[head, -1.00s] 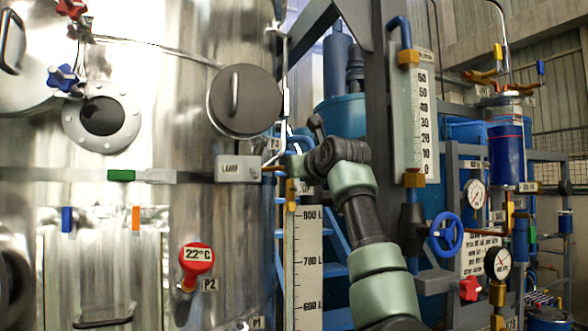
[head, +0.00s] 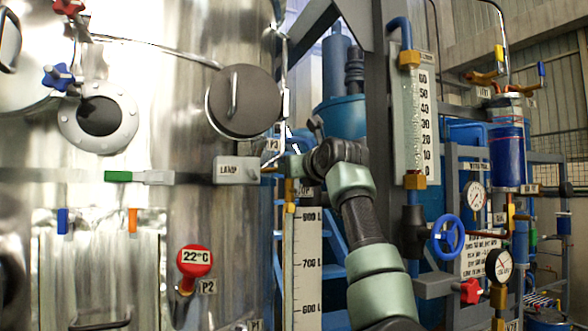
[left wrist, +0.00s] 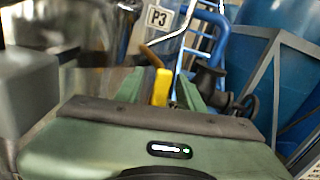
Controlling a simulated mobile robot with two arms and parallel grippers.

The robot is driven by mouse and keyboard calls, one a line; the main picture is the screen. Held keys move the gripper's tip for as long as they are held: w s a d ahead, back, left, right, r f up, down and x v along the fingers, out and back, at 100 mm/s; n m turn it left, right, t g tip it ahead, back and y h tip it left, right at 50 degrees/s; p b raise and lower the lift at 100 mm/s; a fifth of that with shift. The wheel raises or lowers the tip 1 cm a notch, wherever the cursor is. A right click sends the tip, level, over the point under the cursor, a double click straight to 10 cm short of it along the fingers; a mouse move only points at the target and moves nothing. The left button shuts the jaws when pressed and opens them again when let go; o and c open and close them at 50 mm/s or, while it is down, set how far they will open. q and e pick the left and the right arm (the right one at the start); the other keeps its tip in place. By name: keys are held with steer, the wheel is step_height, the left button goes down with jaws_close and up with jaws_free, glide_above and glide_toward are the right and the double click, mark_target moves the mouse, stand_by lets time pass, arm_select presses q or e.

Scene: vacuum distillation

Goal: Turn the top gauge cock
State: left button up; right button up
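The level gauge (head: 303,262), a white scale marked in litres, stands right of the steel vessel in the head view. A brass-yellow fitting (head: 290,190) is at its top, partly behind my arm. In the left wrist view a yellow handle (left wrist: 161,87) stands upright, with a brown-orange bar (left wrist: 158,52) above it near the P3 label. My left gripper (left wrist: 161,88) has its green fingers apart, one on each side of the yellow handle in that view. Contact cannot be made out. In the head view the left gripper (head: 296,165) is small and partly hidden by its wrist. My right gripper is not in view.
The vessel with its round dark cover (head: 245,101) and LAMP box (head: 237,170) is close left of the gripper. A grey post and a second gauge (head: 425,115) stand to the right. A blue handwheel (head: 448,236) is beside my forearm. A thin pipe runs near P3.

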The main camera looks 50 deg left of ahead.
arm_select(q)
steer(key=b+v, duration=0.3)
steer(key=v, duration=0.4)
steer(key=shift+s+d+b, duration=0.2)
steer(key=shift+d+b, duration=0.15)
steer(key=shift+a, duration=0.1)
